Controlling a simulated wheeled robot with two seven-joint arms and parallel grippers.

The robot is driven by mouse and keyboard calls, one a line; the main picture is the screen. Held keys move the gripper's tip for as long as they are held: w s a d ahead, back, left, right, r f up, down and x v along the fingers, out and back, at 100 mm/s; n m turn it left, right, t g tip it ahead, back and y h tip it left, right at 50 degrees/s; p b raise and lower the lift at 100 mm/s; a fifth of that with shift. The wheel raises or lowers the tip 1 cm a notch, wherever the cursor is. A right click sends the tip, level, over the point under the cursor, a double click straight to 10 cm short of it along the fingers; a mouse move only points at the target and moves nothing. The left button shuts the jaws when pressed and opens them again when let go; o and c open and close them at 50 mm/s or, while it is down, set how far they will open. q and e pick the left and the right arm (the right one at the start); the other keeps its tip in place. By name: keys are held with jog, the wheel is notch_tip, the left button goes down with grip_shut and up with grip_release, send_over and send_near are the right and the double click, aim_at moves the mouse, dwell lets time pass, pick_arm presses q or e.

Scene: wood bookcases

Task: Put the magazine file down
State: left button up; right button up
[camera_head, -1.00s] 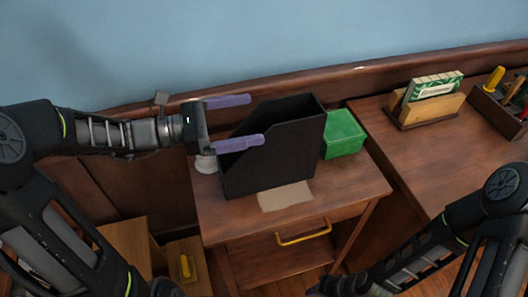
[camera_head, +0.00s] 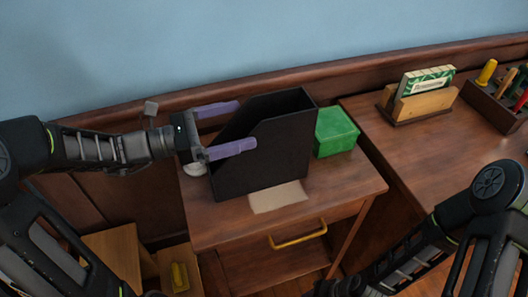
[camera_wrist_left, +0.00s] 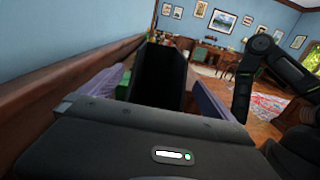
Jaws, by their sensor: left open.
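The black magazine file (camera_head: 272,150) stands upright on the small wooden side table (camera_head: 215,225), at the back edge of a tan paper-like patch (camera_head: 277,197). My left gripper (camera_head: 225,130) is open, with its two purple fingers spread at the file's left end. One finger is on the near side and the other is toward the wall. In the left wrist view the file (camera_wrist_left: 158,75) shows dark between the two fingers. Whether a finger touches it cannot be told. My right arm shows at lower right in the head view, but its fingertips are not clearly seen.
A green box (camera_head: 336,132) stands right behind the file. A small white object (camera_head: 195,169) is beside its left end. A desk to the right carries a wooden card holder (camera_head: 420,104) and a tool box (camera_head: 495,105). The table front has a yellow handle (camera_head: 298,234).

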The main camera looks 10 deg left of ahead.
aim_at(264, 117)
pick_arm(q)
jog(key=shift+x, duration=0.85)
jog(key=shift+p+x, duration=0.3)
jog(key=shift+x, duration=2.25)
jog(key=shift+w+r, duration=0.1)
jog(key=c, duration=2.1)
